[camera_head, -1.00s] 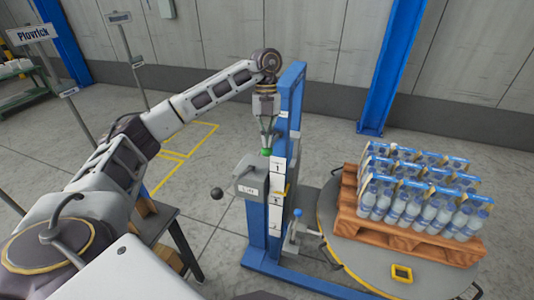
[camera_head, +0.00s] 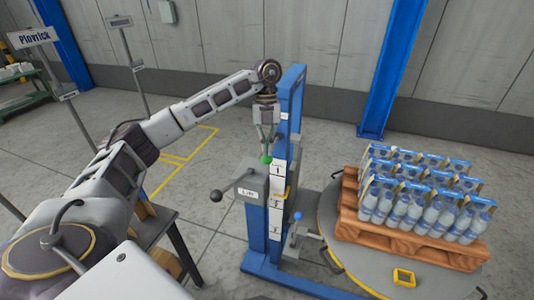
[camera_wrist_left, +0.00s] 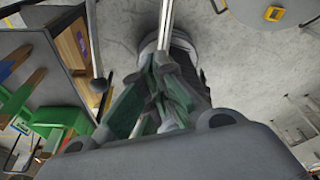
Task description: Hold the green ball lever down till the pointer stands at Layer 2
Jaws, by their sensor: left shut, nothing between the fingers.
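The green ball lever (camera_head: 266,160) stands at the top of the grey lift box (camera_head: 250,180) on the blue post (camera_head: 287,130). My left gripper (camera_head: 267,151) points down with its fingers shut, its tips at the top of the green ball and seemingly touching it. Nothing is between the fingers. The fingers (camera_wrist_left: 155,95) also show in the left wrist view, where I cannot make out the ball. The white layer scale (camera_head: 277,185) runs down the post with numbers on it. A small yellow pointer (camera_head: 288,191) seems to stand between marks 1 and 2. My right gripper is out of view.
A second lever with a dark ball (camera_head: 216,196) sticks out left of the box. At right, a round turntable (camera_head: 335,225) bears a wooden pallet (camera_head: 400,238) of bottle packs (camera_head: 420,195). A small blue-topped lever (camera_head: 296,222) stands beside the post.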

